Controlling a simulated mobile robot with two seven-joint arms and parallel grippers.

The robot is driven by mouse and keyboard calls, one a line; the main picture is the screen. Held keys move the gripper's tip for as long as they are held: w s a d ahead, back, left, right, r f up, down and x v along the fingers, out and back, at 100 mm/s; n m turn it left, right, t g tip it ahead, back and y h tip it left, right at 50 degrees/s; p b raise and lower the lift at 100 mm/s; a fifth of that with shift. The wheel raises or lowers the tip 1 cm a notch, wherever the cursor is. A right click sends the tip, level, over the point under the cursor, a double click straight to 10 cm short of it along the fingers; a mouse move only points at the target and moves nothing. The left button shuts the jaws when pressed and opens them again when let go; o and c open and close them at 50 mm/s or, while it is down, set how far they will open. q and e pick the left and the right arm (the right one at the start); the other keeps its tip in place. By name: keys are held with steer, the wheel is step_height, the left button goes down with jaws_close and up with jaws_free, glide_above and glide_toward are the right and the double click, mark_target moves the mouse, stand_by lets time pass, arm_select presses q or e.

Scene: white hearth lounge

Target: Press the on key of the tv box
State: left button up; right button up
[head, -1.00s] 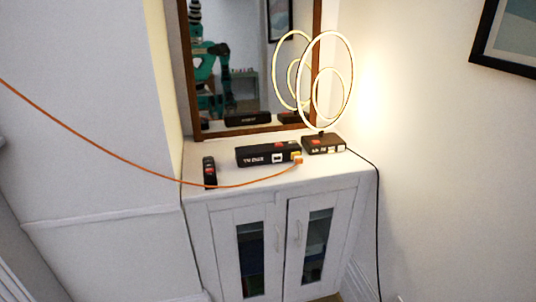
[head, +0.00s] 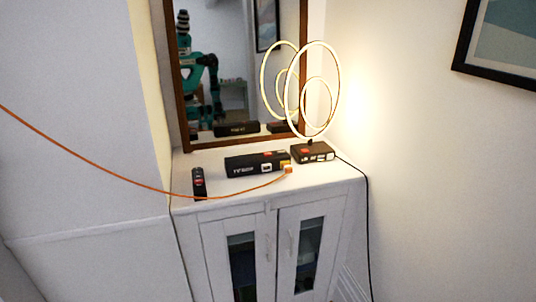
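The tv box (head: 246,167) is a long black box with white lettering on its front. It lies on top of the white cabinet (head: 325,177), near the middle. A small red patch shows on its top, and a white-framed socket shows on its front near the right end. I cannot tell which mark is the on key. An orange cable ends in an orange plug (head: 287,169) at the box's right front corner. Neither of my grippers is in the head view.
A small black device (head: 199,183) stands to the left. Another black box (head: 313,152) with a red mark sits at the right, below a lit ring lamp (head: 321,92). A brown-framed mirror (head: 184,100) stands behind. The orange cable (head: 100,172) hangs across the left side.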

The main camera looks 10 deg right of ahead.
jaws_close()
stand_by(1.3)
